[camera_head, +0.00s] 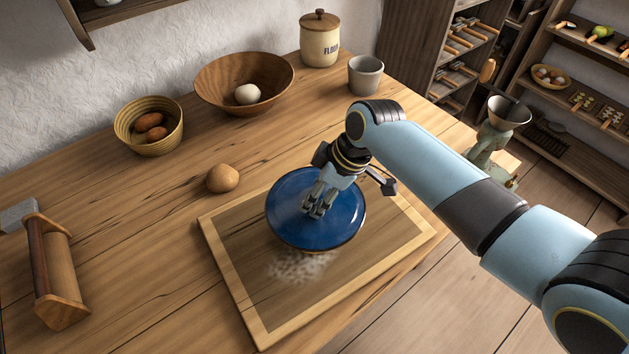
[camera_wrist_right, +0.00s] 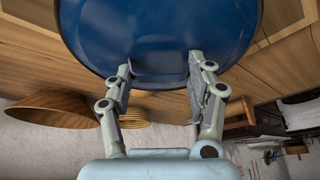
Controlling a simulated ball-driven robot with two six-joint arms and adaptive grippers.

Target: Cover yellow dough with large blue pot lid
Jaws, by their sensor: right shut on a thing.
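The large blue pot lid (camera_head: 342,218) is above the middle of the framed board (camera_head: 232,272), dome up. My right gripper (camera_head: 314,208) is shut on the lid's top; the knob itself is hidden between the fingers. I cannot tell whether the lid touches the board. My left gripper is not in view.
White flour (camera_head: 300,266) lies on the board before the lid. A brown bun (camera_head: 222,178), a basket (camera_head: 127,124), a wooden bowl (camera_head: 215,88) with a pale ball, a grey cup (camera_head: 366,76), a flour jar (camera_head: 320,45) and a wooden rack (camera_head: 55,270) stand around.

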